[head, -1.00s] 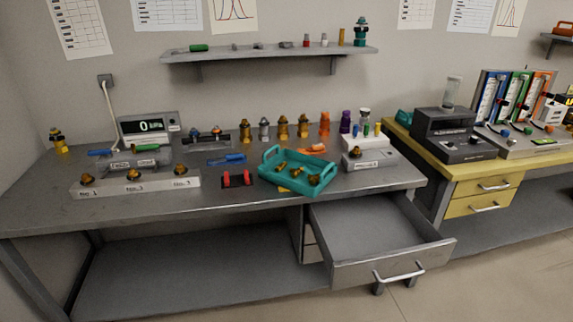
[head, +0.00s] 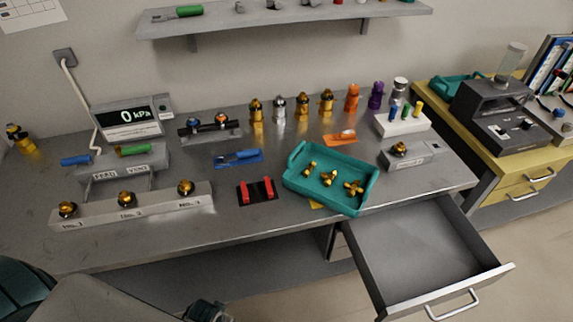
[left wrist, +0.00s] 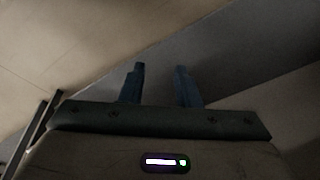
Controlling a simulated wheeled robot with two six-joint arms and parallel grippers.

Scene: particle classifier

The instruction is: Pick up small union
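Three small brass fittings lie in the teal tray (head: 295,181) on the bench: one at the left (head: 310,168), one in the middle (head: 328,178) and one at the right (head: 354,188). I cannot tell which of them, if any, is the small union. My left gripper (left wrist: 160,82) shows in the left wrist view with its two fingers apart and nothing between them. Part of my left arm shows at the bottom left of the head view, low in front of the bench and away from the tray. My right gripper is not in view.
An open, empty drawer (head: 420,255) juts out at the right front. Several upright fittings (head: 302,104) line the back. A shelf (head: 290,22) hangs above.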

